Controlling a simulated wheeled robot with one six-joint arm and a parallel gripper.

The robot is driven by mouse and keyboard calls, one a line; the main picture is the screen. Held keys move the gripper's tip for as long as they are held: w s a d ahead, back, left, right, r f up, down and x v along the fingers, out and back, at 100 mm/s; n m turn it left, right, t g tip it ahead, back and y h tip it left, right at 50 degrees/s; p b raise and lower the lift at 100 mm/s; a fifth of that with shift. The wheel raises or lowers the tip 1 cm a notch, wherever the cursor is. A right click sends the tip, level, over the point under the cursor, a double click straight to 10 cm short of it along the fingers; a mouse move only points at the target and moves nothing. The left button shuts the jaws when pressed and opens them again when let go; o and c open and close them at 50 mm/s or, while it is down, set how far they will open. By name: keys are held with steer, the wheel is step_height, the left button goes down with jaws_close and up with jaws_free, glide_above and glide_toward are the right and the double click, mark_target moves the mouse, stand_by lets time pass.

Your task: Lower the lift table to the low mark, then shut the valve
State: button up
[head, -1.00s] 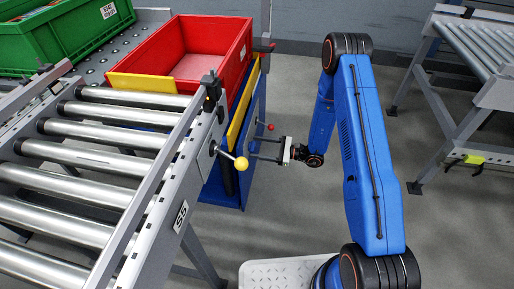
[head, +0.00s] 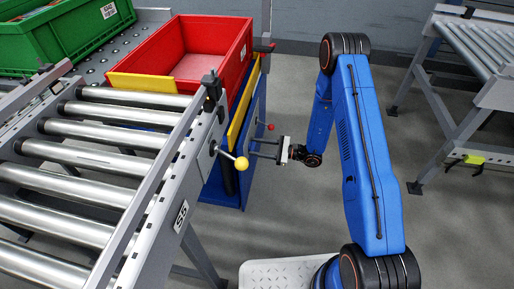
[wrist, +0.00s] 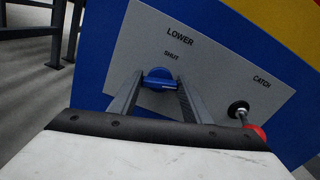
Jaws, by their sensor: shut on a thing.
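The lift table (head: 258,108) is a blue frame with yellow edging, with a red bin on top. The valve (wrist: 158,78) is a blue knob on the grey side panel (wrist: 215,66), below the words LOWER and SHUT. My gripper (wrist: 159,84) is shut on this knob, one finger on each side. In the head view my gripper (head: 255,148) reaches the table's side from the right; the knob is too small to make out there. A red-ended catch lever (wrist: 254,131) sits right of the valve, under the word CATCH. I cannot make out the low mark.
The red bin (head: 238,52) stands at the end of the roller conveyor (head: 100,160). A yellow-balled lever (head: 241,163) sticks out near my gripper. A green crate (head: 60,42) is at the back left. Another conveyor (head: 480,50) stands at the right. Open floor lies between.

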steer(key=shift+s+f+n, duration=0.1)
steer(key=shift+f+n, duration=0.05)
steer(key=shift+n, duration=3.5)
steer(key=shift+s+f+n, duration=0.1)
steer(key=shift+n, duration=3.55)
steer(key=o, duration=1)
steer(key=shift+o, duration=0.2)
steer(key=shift+d, duration=0.1)
steer(key=v, duration=1.7)
steer(key=shift+d, duration=0.1)
